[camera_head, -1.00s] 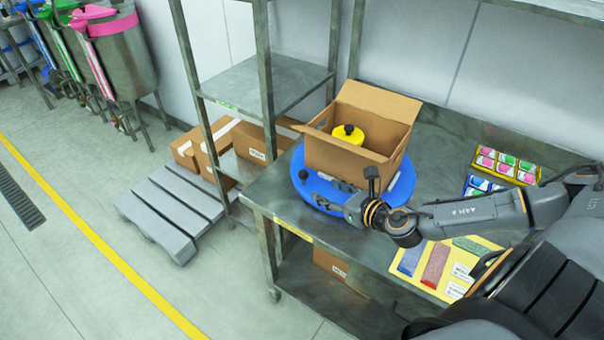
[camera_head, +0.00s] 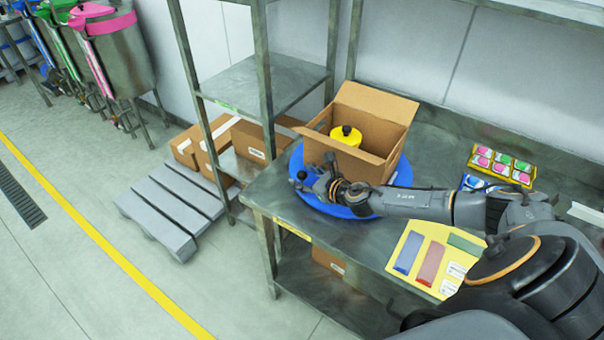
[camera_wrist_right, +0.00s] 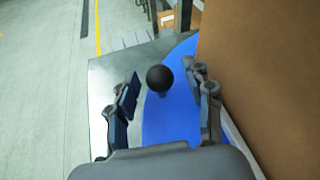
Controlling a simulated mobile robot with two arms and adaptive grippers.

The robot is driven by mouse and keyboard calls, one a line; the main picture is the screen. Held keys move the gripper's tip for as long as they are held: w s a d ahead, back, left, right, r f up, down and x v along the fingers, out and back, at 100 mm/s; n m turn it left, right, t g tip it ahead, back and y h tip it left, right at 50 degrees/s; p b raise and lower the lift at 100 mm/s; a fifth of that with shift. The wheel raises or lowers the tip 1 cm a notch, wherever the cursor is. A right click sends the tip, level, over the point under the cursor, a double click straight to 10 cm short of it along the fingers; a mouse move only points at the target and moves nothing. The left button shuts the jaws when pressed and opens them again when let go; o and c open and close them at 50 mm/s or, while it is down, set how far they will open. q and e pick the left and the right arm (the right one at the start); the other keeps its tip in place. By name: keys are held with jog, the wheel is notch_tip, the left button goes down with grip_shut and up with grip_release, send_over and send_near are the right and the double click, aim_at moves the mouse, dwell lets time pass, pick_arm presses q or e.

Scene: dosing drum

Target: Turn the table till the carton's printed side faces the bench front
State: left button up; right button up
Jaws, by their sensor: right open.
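The blue round turntable (camera_head: 318,202) lies on the steel bench and carries the open brown carton (camera_head: 345,158). A black ball knob (camera_head: 302,175) stands at the turntable's left edge. My right gripper (camera_head: 314,177) is low over the turntable, in front of the carton. In the right wrist view its fingers are open, with the black knob (camera_wrist_right: 160,78) in the gap between them; I cannot tell whether they touch it. The carton's side (camera_wrist_right: 265,70) is close beside the right finger. I make out no print on the carton; its lower front is partly hidden by my arm. My left gripper is out of view.
A yellow container (camera_head: 345,137) with a black knob sits inside the carton. A yellow board with coloured strips (camera_head: 430,262) and a tray of small coloured packs (camera_head: 502,163) lie at right. A shelf post (camera_head: 266,95) rises left of the turntable.

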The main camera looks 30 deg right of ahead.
jog(key=shift+w+a+f, duration=0.1)
jog(key=shift+w+f, duration=0.1)
jog(key=shift+w, duration=0.25)
grip_shut()
jog(key=shift+w+m+h+p, duration=0.3)
jog(key=shift+w+p, duration=0.1)
jog(key=shift+p, duration=0.1)
